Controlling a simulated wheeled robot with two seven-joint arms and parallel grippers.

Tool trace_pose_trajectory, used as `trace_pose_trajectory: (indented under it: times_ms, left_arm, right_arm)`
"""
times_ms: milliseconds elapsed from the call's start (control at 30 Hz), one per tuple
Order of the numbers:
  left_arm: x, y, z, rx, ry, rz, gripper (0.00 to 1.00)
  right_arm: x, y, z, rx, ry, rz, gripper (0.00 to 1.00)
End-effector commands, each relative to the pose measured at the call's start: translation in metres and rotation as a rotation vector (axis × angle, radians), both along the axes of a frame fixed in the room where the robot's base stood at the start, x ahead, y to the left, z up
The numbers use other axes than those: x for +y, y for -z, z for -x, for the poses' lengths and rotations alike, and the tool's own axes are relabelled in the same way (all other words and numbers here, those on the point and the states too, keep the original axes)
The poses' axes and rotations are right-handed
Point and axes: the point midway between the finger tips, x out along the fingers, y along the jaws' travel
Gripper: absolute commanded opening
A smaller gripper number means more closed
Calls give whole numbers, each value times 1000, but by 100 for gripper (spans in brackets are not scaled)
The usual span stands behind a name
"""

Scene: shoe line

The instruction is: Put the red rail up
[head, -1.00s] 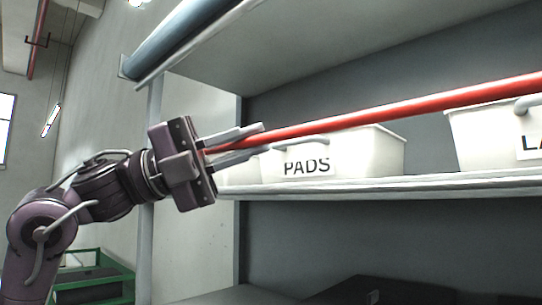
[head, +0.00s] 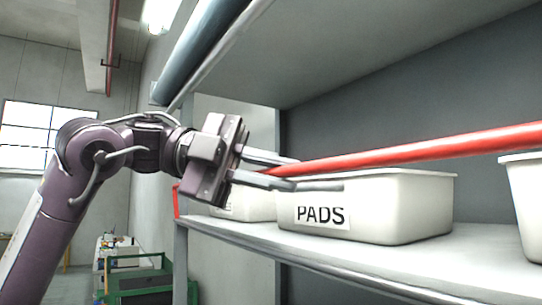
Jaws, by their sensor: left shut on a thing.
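The red rail (head: 420,151) is a long thin bar crossing the front of the shelf, running out of the picture at the right. It slopes down slightly toward the left. My left gripper (head: 285,172) is shut on the rail near its left part, with fingers above and below it. A short red piece (head: 176,202) shows at the left shelf post; I cannot tell whether it belongs to the rail. My right gripper is not in view, and the rail's right end is out of the picture.
A white bin marked PADS (head: 400,205) stands on the shelf (head: 420,268) behind the rail. Another white bin (head: 525,200) is at the right edge. An upper shelf (head: 370,50) hangs above. A green crate rack (head: 140,280) stands low at the left.

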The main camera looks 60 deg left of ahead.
Motion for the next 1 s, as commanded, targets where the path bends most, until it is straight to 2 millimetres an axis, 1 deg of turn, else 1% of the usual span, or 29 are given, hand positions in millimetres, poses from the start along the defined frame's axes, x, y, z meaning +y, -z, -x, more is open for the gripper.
trace_pose_trajectory:
  times_ms: [100, 233, 500, 900, 933, 1000]
  left_arm:
    - [0, -1, -7, 72, -2, -3, 0]
    - [0, 0, -12, 122, -1, -4, 0]
    - [-1, 0, -17, 171, 1, -5, 0]
    - [0, 0, -17, 173, 1, -5, 0]
    - [0, 0, -17, 173, 0, -5, 16]
    - [0, 0, -17, 173, 0, -5, 26]
  right_arm:
    - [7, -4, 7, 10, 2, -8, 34]
    - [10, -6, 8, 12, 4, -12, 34]
    - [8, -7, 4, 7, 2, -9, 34]
    - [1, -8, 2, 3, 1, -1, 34]
    - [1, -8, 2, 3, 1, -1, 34]
    - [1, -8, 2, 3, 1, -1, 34]
